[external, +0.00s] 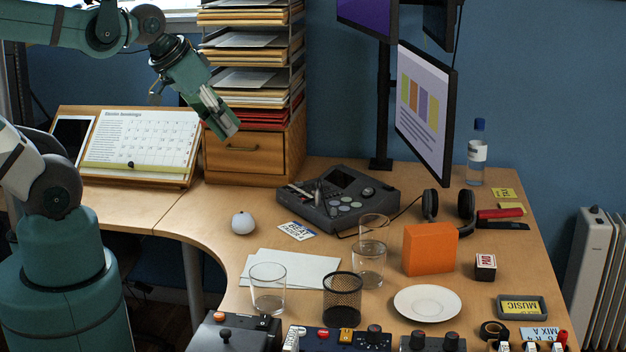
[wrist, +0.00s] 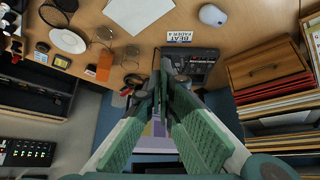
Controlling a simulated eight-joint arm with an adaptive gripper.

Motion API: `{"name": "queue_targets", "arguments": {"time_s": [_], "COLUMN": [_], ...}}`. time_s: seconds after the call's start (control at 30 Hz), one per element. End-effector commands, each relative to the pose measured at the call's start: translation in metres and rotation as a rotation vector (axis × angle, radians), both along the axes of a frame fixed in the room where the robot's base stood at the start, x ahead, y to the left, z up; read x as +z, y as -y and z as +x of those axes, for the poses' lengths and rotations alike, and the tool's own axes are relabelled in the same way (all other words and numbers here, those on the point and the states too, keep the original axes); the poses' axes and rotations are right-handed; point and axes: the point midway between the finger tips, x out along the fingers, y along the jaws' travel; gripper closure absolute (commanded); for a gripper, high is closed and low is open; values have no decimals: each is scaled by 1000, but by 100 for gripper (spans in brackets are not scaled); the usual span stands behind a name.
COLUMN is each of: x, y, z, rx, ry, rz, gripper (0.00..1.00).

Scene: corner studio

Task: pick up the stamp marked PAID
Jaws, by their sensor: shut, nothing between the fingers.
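My gripper (external: 227,128) is shut and empty. It is high in the air in front of the paper trays, far left of the stamp. Its fingers (wrist: 163,70) meet in the wrist view.
A white plate (external: 427,302), headphones (external: 449,206) and a MUSIC tray (external: 521,307) surround the stamp. Glasses (external: 268,288), a mesh cup (external: 342,298) and a dark console (external: 339,198) stand left of it. A monitor (external: 425,112) hangs over the back.

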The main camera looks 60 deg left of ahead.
Motion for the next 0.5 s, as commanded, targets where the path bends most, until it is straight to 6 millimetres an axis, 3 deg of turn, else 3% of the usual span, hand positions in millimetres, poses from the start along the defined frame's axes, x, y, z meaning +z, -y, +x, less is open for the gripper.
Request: {"name": "queue_targets", "arguments": {"time_s": [0.07,0.43,0.5], "x": [0,0,0], "y": [0,0,0], "z": [0,0,0], "rx": [0,0,0], "ry": [0,0,0], "rz": [0,0,0], "gripper": [95,46,44]}}
